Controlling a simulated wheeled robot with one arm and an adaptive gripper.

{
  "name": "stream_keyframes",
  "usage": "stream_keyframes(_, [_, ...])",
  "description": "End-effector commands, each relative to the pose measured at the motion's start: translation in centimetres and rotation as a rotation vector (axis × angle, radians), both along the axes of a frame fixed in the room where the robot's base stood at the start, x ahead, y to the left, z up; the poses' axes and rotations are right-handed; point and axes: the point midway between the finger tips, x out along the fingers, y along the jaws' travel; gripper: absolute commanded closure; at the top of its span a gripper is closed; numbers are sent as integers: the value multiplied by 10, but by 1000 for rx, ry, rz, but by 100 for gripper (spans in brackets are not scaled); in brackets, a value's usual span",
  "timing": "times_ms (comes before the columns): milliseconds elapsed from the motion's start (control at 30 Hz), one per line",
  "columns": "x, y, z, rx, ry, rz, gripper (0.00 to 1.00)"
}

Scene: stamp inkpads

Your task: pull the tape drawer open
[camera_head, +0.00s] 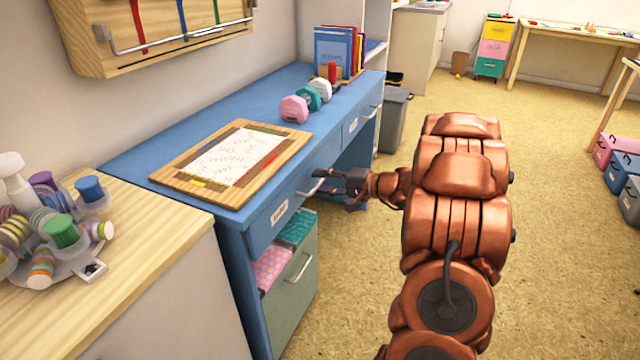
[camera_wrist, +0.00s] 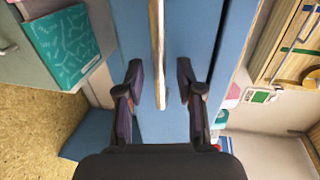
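The blue desk (camera_head: 247,100) has two front drawers. I cannot read either label surely. Both drawers look closed. My gripper (camera_head: 318,181) is at the nearer drawer's handle. In the wrist view my gripper (camera_wrist: 160,72) is open, with a pale handle bar (camera_wrist: 158,50) between its fingers and a visible gap on both sides.
A green cabinet with a handle (camera_head: 299,266) and boxes stands under the desk. A wooden board with paper (camera_head: 235,158) and several dumbbell-like items (camera_head: 294,109) lie on top. A wooden-topped cabinet (camera_head: 150,260) adjoins at left.

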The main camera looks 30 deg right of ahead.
Motion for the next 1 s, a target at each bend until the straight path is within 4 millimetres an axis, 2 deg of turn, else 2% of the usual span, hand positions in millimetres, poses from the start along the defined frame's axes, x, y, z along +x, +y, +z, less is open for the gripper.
stream_keyframes(167, [9, 6, -3, 0, 1, 2, 63])
stream_keyframes(433, [9, 6, -2, 0, 0, 0, 63])
stream_keyframes(800, [9, 6, -2, 0, 1, 1, 100])
stream_keyframes(1000, [9, 6, -2, 0, 1, 1, 100])
